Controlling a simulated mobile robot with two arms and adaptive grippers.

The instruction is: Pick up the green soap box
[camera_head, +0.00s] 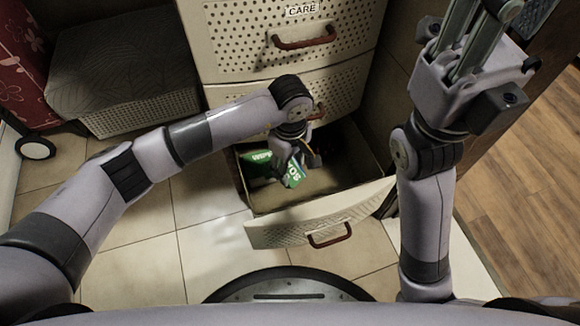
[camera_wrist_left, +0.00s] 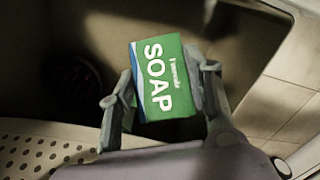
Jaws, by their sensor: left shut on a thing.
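The green soap box (camera_wrist_left: 165,80), with white SOAP lettering, sits between the two fingers of my left gripper (camera_wrist_left: 160,74) in the left wrist view. The fingers press on its two opposite sides. In the head view the soap box (camera_head: 293,174) shows partly below my left gripper (camera_head: 288,160), inside the open drawer (camera_head: 325,222). My left wrist hides much of the gripper there. I cannot tell whether the box touches the drawer floor. My right gripper (camera_head: 465,45) is raised at the upper right, away from the drawer, its fingertips cut off by the frame edge.
A green and white wipes pack (camera_head: 257,164) lies in the drawer beside the soap box. A dark round object (camera_wrist_left: 78,80) shows in the left wrist view. Closed drawers with a red handle (camera_head: 304,37) stand above. A lidded basket (camera_head: 125,70) stands at left. Tiled floor is clear.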

